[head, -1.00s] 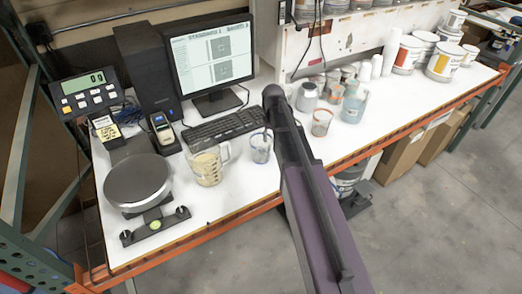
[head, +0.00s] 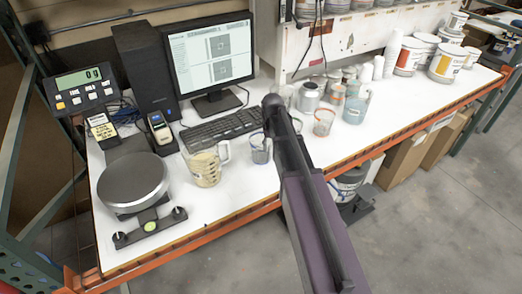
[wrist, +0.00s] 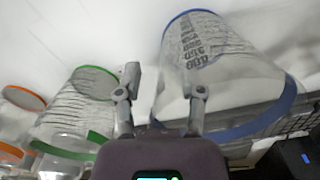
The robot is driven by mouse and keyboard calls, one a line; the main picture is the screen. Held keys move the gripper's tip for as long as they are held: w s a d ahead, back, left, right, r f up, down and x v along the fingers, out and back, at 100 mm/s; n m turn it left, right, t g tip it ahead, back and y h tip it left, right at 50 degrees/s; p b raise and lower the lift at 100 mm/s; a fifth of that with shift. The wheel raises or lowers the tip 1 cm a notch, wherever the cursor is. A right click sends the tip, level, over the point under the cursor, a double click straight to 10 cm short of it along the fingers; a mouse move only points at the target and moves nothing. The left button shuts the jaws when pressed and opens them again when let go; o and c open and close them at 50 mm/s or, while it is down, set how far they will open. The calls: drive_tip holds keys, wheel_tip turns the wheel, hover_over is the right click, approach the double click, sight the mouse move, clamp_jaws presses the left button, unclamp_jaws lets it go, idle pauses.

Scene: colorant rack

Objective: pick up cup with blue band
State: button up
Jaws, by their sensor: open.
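The cup with the blue band (wrist: 235,82) is clear and ribbed, with printed marks and blue bands at both ends. It fills the right of the wrist view, close beyond my right finger. In the head view it stands on the white bench (head: 260,150), just left of my arm. My gripper (wrist: 164,84) is open and empty; its fingers are apart, the right one overlapping the cup's left side in the picture. I cannot tell whether they touch. A green-banded cup (wrist: 78,110) is left of my gripper. My arm hides the gripper's fingers in the head view.
Orange-banded cups (wrist: 22,100) are at the far left of the wrist view. In the head view, a beige-filled jug (head: 205,166) stands left of the blue-banded cup, with a keyboard (head: 222,128) behind. A round scale (head: 134,180) is further left. The bench's front strip is clear.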

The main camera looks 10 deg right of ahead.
idle(0.3)
clamp_jaws()
drive_tip(key=shift+r, duration=0.15)
idle(0.3)
wheel_tip(320, 180, up, 4)
drive_tip(key=p, duration=0.4)
drive_tip(key=shift+f, duration=0.25)
drive_tip(key=s+d+r+p, duration=0.1)
drive_tip(key=s+d, duration=0.1)
drive_tip(key=s, duration=1.3)
drive_tip(key=shift+s+d, duration=0.3)
drive_tip(key=shift+s, duration=0.1)
drive_tip(key=shift+r, duration=0.1)
